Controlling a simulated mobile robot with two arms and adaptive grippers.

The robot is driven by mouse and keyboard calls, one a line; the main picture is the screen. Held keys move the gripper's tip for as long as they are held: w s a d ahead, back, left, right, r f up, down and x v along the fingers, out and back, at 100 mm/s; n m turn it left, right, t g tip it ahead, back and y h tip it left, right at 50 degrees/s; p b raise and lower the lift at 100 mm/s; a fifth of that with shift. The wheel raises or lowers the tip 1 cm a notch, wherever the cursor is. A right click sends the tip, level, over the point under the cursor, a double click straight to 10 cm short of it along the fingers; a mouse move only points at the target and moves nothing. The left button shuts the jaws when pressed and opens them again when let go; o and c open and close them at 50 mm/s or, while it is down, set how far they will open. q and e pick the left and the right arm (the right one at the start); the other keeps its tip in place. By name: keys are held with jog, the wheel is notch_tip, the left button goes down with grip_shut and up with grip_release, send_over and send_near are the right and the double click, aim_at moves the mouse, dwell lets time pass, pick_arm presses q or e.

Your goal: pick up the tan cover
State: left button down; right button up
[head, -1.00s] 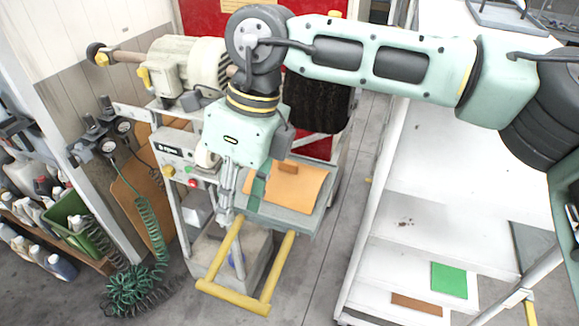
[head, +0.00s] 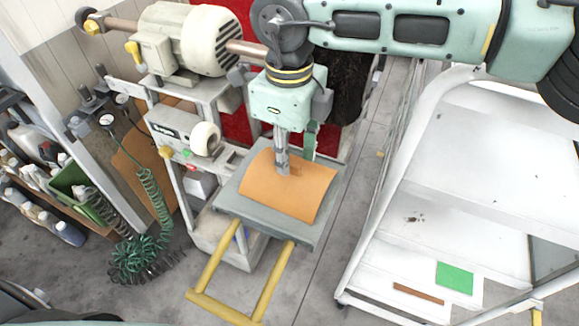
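The tan cover (head: 302,199) is an orange-tan, slightly curved sheet. It lies on a grey tray (head: 237,207) in front of the buffing machine. My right gripper (head: 284,168) points down over the back part of the cover, its metal fingertip at or very near the surface. A green piece stands just right of the metal finger. The fingers hide the part of the cover behind them, and whether they are closed on anything does not show. My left gripper is not in view.
The buffing machine (head: 187,44) with its motor and white wheel stands behind the tray. Yellow bars (head: 273,281) stick out in front. A white stepped rack (head: 450,205) is at right, with a green sheet (head: 454,278) and a brown strip (head: 418,293). Coiled green hose lies at left.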

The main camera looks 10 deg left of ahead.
jog(key=shift+w+f, duration=0.2)
jog(key=shift+f, duration=1.1)
jog(key=shift+c, duration=1.6)
jog(key=c, duration=0.4)
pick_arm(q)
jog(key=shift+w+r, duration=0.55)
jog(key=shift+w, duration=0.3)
pick_arm(e)
grip_shut()
